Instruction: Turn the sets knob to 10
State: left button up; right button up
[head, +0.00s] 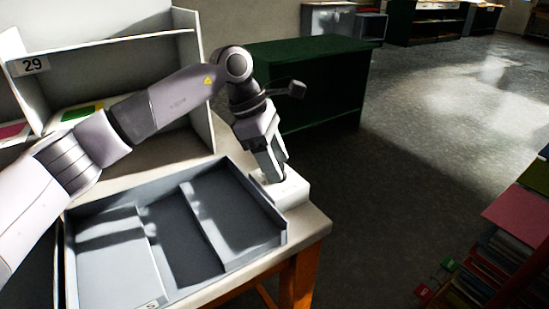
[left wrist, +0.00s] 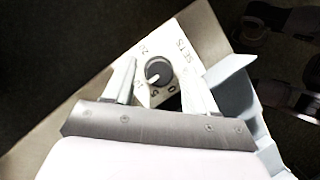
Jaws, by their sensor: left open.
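The sets knob (left wrist: 158,72) is a round dark dial on a white panel marked SETS (left wrist: 182,52), with numbers around it. Its white pointer mark is toward the lower left in the left wrist view, near the 5 and a number partly hidden by a finger. In the head view the white knob box (head: 292,190) stands at the table's right corner. My left gripper (left wrist: 160,68) is open, its fingers either side of the knob; I cannot tell whether they touch it. In the head view my left gripper (head: 275,172) points down over the box and hides the knob.
A grey divided tray (head: 230,262) lies directly left of the box on the table (head: 318,222). A white shelf unit (head: 205,75) marked 29 stands behind. A dark green cabinet (head: 325,85) is beyond. Open floor (head: 410,150) lies to the right, with stacked books (head: 480,270) at the lower right.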

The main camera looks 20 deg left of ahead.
pick_arm(q)
jog(key=p+v, duration=0.1)
jog(key=v, duration=0.6)
jog(key=shift+r, duration=0.1)
